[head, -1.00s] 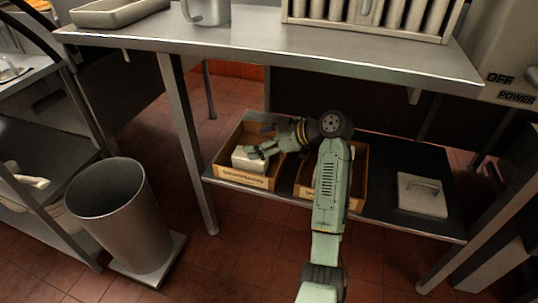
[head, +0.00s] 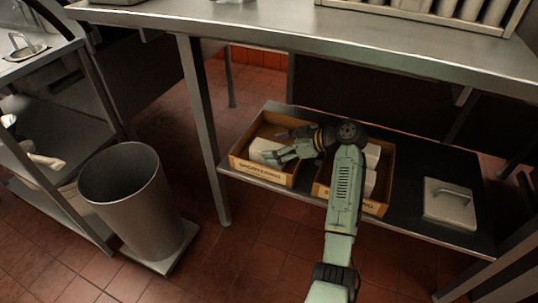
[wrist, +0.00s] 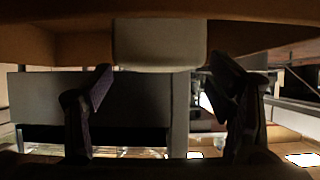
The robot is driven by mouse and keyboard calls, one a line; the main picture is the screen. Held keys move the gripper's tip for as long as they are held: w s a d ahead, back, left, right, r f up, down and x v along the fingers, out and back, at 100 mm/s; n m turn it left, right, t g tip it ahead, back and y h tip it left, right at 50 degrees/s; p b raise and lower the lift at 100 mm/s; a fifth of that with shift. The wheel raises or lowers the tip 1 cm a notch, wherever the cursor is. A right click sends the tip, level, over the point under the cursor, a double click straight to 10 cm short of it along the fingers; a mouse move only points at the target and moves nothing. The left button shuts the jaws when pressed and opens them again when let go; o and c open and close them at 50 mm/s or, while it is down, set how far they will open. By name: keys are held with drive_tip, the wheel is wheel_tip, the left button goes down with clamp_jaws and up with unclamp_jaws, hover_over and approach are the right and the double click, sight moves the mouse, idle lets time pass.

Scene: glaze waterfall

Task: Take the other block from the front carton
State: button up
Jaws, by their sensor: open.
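A whitish block (head: 263,149) lies in the left carton (head: 262,174) on the lower shelf. My gripper (head: 278,148) reaches into that carton from the right, open, with its fingers close to the block and partly covering it. In the wrist view the block (wrist: 160,44) shows at the top centre, beyond the gap between the two fingers of my gripper (wrist: 163,74). I cannot tell whether a finger touches it. The right carton (head: 376,208) holds whitish blocks (head: 372,155), partly hidden by my arm.
The steel table top (head: 300,32) hangs over the shelf, with a table leg (head: 203,130) left of the cartons. A lidded pan (head: 449,203) sits at the shelf's right. A metal bin (head: 130,205) stands on the floor at left.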

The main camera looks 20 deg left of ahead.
drive_tip(key=shift+x, duration=1.45)
drive_tip(key=shift+c, duration=0.2)
drive_tip(key=c, duration=1.6)
